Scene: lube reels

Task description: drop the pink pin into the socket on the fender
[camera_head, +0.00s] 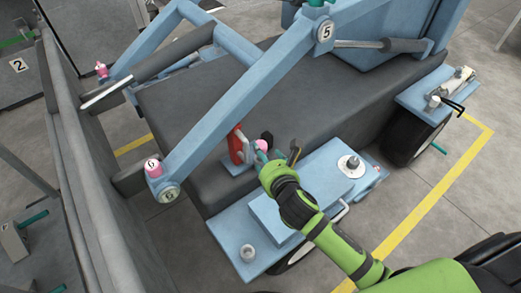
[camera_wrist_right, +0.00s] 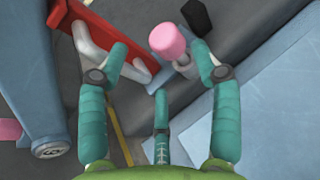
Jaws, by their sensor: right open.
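The pink pin (camera_wrist_right: 168,41) stands near my right fingertips in the right wrist view, its pink head just left of the right-hand fingertip, with a pale shaft below. In the head view its pink head (camera_head: 262,145) shows beside the red part, partly behind my gripper. My right gripper (camera_head: 259,156) is open; its teal fingers (camera_wrist_right: 159,55) are spread and hold nothing. The light blue fender (camera_head: 318,190) lies below and to the right of the gripper. A round grey fitting (camera_head: 248,252) on its near left corner looks like a socket. My left gripper is out of view.
A red bracket (camera_head: 237,144) and a dark knob (camera_head: 267,137) stand close to the pin. A blue lift arm (camera_head: 240,100) crosses to the left, with another pink piece (camera_head: 153,167) at its lower end.

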